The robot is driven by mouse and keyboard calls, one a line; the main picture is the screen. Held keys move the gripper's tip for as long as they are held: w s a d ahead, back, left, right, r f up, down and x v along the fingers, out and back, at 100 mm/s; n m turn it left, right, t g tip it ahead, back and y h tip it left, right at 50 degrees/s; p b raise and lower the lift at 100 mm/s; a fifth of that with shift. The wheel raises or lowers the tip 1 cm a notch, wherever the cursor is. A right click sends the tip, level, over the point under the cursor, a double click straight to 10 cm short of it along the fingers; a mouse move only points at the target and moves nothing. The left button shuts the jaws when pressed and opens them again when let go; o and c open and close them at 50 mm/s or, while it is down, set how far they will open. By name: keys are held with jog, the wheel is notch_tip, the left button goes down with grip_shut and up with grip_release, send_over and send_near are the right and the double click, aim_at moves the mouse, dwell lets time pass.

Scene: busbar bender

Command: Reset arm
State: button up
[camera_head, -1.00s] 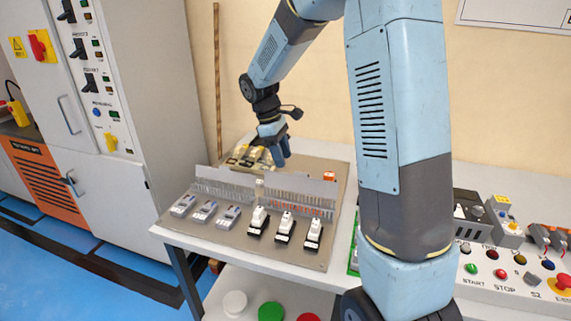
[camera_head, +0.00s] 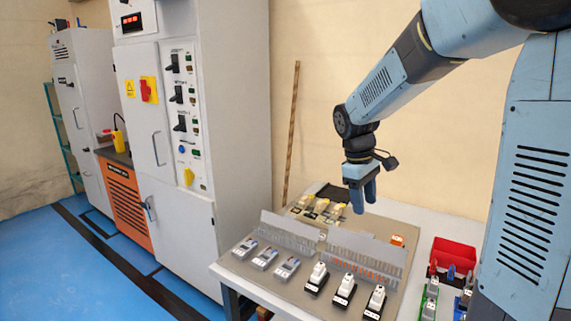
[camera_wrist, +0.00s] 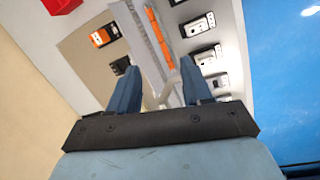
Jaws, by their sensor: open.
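My gripper (camera_head: 364,190) hangs from my raised blue arm, above the back part of the bench board, with its fingers pointing down. In the wrist view my gripper (camera_wrist: 158,88) shows two blue fingers spread apart with nothing between them. The bench board (camera_head: 405,212) lies below it with rows of small devices. My gripper appears apart from everything on the board.
Grey devices (camera_head: 264,258) and black-and-white devices (camera_head: 344,288) line the board's front, before upright comb-like strips (camera_head: 362,265). Yellow-topped devices (camera_head: 320,208) stand behind. A red bin (camera_head: 453,255) is at right. A tall grey cabinet (camera_head: 235,120) stands left; blue floor (camera_head: 90,270) is clear.

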jog(key=s+d+r+m+t+y, duration=0.1)
jog(key=s+r+m+t, duration=0.2)
jog(key=s, duration=0.7)
jog(key=s+d+r+m+t+y, duration=0.1)
jog(key=s+r+m, duration=0.4)
jog(key=s, duration=0.6)
jog(key=shift+s+d+r+t, duration=0.2)
jog(key=shift+d+t, duration=0.15)
jog(key=shift+t, duration=0.55)
